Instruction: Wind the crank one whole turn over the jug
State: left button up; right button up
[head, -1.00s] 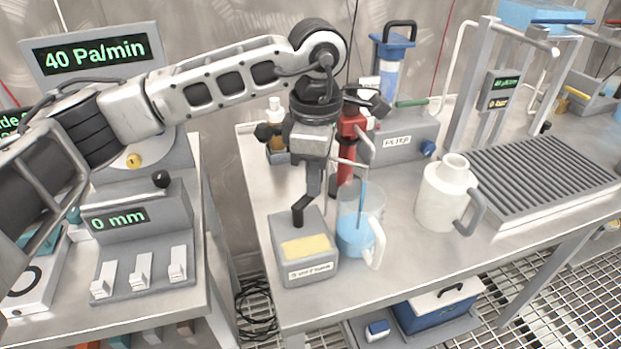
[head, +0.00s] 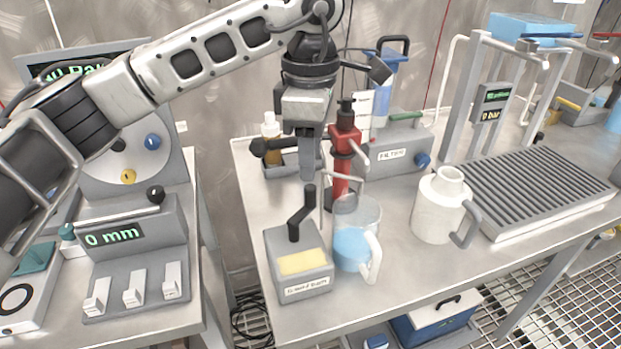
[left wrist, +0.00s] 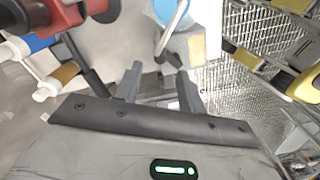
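The dark crank (head: 301,213) rises from a grey box (head: 314,283) with a yellow top panel, at the front left of the bench. Its upright handle stands up from the bent arm. The clear jug (head: 352,249) with blue contents and a white handle stands just right of the box; it shows partly at the top of the left wrist view (left wrist: 172,12). My left gripper (head: 307,176) points down just above the crank handle. In the left wrist view its two fingers (left wrist: 160,88) are apart, with nothing visibly held. My right gripper is not in view.
A red stand (head: 345,150) with a side arm rises behind the jug. A white jug (head: 440,205) and a ribbed grey rack (head: 530,185) stand to the right. A brown-amber bottle (head: 271,135) stands behind my gripper. The bench front right of the jug is clear.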

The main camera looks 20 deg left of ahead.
pick_arm(q)
notch_tip(320, 180, up, 9)
jog(key=shift+r+p, duration=0.15)
jog(key=shift+p, duration=0.15)
jog(key=shift+c, duration=0.3)
